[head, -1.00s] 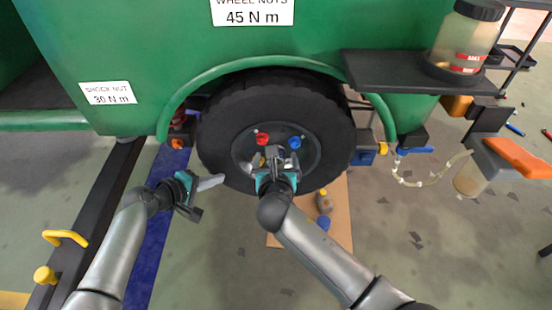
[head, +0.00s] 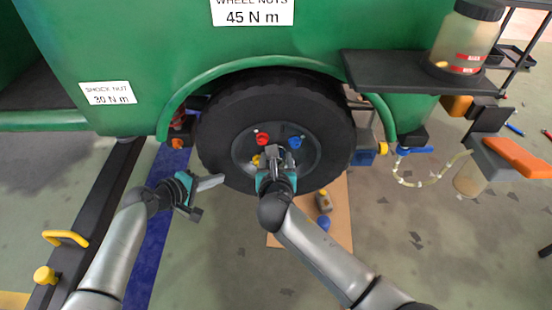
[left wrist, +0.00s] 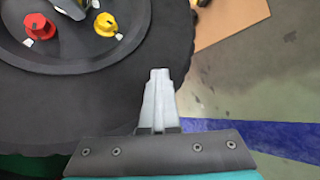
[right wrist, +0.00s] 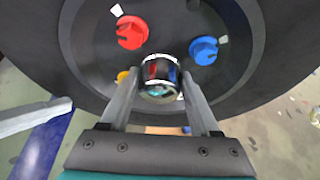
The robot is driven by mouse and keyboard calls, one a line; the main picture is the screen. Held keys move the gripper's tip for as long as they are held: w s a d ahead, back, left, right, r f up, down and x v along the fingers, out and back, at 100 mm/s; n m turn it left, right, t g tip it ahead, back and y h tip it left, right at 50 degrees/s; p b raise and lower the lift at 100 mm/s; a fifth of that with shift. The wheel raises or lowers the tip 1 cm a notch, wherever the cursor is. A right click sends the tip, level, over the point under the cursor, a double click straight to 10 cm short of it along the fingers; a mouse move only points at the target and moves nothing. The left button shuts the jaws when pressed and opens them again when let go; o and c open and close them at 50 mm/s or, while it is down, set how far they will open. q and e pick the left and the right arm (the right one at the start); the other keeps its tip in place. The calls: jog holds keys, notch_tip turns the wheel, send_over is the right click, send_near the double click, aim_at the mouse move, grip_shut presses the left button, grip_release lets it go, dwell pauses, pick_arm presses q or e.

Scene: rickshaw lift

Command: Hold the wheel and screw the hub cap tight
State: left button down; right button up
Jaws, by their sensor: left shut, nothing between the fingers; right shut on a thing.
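The black wheel (head: 222,115) sits upright under the green arch, with a dark grey centre. The shiny chrome hub cap (right wrist: 158,72) is at the wheel's middle in the right wrist view. My right gripper (head: 274,156) is shut on it, one finger on each side; how deep it is seated cannot be told. A red nut (head: 262,139), a blue nut (head: 295,142) and a yellow nut (head: 256,160) surround it. My left gripper (head: 218,180) is shut and empty near the tyre's lower left. Its fingertips (left wrist: 158,75) overlap the tyre in the left wrist view; contact is unclear.
The green fender (head: 185,95) arches over the wheel. A dark shelf (head: 395,72) with a fluid jar (head: 465,40) juts out at the right. A black rail (head: 90,205) lies left.

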jog(key=shift+m, duration=0.3)
jog(key=m+y, duration=0.2)
jog(key=shift+d+m, duration=0.1)
jog(key=shift+m, duration=0.2)
jog(key=m+y, duration=0.2)
jog(key=m, duration=0.1)
jog(key=shift+f+t, duration=0.15)
jog(key=shift+t, duration=0.15)
jog(key=m+t+y, duration=0.1)
jog(key=m, duration=0.2)
jog(key=shift+m+y, duration=0.3)
jog(key=shift+y, duration=0.1)
jog(key=m, duration=0.2)
jog(key=m+t+y, duration=0.1)
jog(key=m, duration=0.1)
jog(key=shift+f+t, duration=0.1)
jog(key=shift+t, duration=0.2)
jog(key=shift+m, duration=0.3)
jog(key=o, duration=1.1)
jog(key=shift+o, duration=1.4)
jog(key=shift+d, duration=0.1)
